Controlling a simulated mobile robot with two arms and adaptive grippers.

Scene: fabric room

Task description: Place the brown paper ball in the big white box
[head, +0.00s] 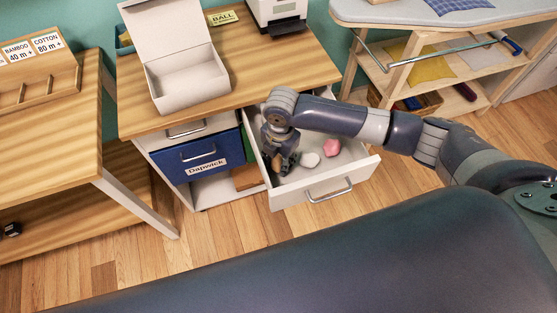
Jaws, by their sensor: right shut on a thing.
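The big white box (190,96) stands on the wooden desktop with its lid raised at the back. Its inside looks empty. My right gripper (283,167) reaches down into the open white drawer (326,180) below and to the right of the box. It is shut on a small brownish thing (274,160), which looks like the brown paper ball and is mostly hidden by the fingers. My left gripper is not in view.
A white ball (309,160) and a pink ball (331,147) lie in the drawer beside my right gripper. A blue drawer (203,158) labelled Dapwick is to the left. A white device (277,12) stands at the back of the desktop. The desktop right of the box is clear.

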